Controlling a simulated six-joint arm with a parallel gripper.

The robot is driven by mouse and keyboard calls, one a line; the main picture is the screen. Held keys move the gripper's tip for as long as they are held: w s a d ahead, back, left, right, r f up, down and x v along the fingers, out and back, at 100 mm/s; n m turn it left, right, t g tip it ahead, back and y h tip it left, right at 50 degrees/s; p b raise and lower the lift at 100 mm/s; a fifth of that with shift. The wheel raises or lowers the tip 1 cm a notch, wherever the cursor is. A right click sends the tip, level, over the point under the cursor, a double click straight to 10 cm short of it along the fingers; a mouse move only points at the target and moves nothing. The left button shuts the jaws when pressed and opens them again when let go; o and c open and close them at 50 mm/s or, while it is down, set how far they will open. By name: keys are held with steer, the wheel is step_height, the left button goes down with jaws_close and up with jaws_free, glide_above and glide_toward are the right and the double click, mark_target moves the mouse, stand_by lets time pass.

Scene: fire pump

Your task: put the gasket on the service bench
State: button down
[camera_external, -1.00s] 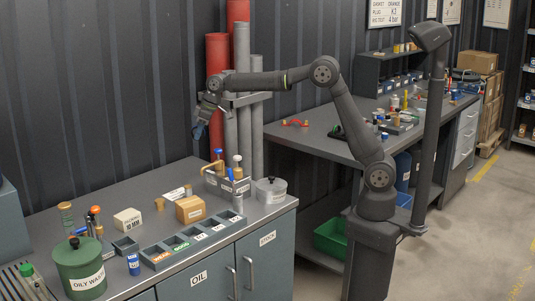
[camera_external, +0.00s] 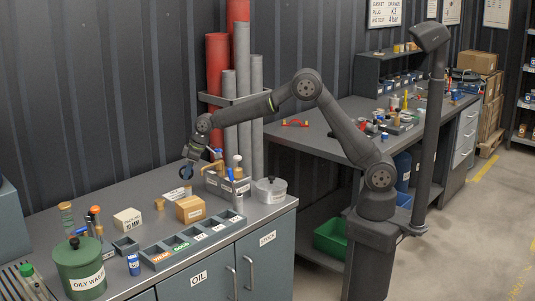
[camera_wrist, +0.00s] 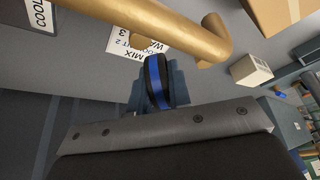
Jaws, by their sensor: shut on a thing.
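My gripper (camera_external: 189,161) is shut on the gasket, a dark ring with a blue band (camera_external: 186,173). In the wrist view the gasket (camera_wrist: 157,82) is seen nearly edge-on between the jaws, partly hidden by them. In the external view my gripper points down and holds the gasket above the back of the near grey bench (camera_external: 110,185), apart from its top. A second grey bench (camera_external: 335,145) stands behind. No label shows which of the two is the service bench.
A brass bent pipe (camera_wrist: 165,25) passes close to the gasket in the wrist view. A white card (camera_external: 174,194), a cardboard box (camera_external: 190,209), a tool caddy (camera_external: 226,187) and a lidded pot (camera_external: 271,190) stand nearby. Bare bench top lies back left.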

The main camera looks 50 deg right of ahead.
glide_above(173, 207)
steer(key=s, duration=0.1)
steer(key=f, duration=0.3)
steer(key=d+f, duration=0.1)
steer(key=f, duration=0.1)
steer(key=shift+f, duration=1.8)
steer(key=shift+f, duration=0.15)
steer(key=c, duration=1.3)
jaws_free()
steer(key=shift+c, duration=0.2)
steer(key=v, duration=1.1)
steer(key=shift+r, duration=0.25)
steer(key=shift+o, duration=0.5)
steer(key=shift+s+d+r, duration=0.15)
steer(key=shift+s+r, duration=0.05)
steer(key=shift+r, duration=0.15)
